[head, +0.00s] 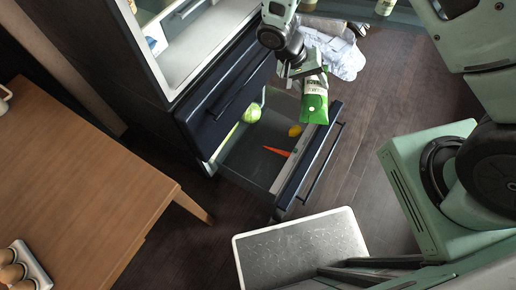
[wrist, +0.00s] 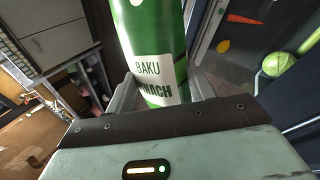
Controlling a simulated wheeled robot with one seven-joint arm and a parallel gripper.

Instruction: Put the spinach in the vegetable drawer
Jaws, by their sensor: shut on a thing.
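The spinach (head: 314,101) is a green bag with a white label, hanging below my gripper (head: 297,70) in the head view. My gripper is shut on it; in the wrist view the spinach bag (wrist: 155,50) stands between the fingers, its label partly readable. The vegetable drawer (head: 232,176) is pulled open low on the dark cabinet. It holds a carrot (head: 277,151), a yellow item (head: 295,130) and a round green vegetable (head: 252,113). The bag is near the drawer's far right corner, above the floor; its exact height over the drawer front is unclear.
A closed dark drawer (head: 228,88) is above the open one. A wooden table (head: 80,190) with an egg tray (head: 36,274) is at left. A grey-topped stool or bin (head: 300,250) stands before the drawer. A pale crumpled cloth (head: 342,58) lies on the floor behind.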

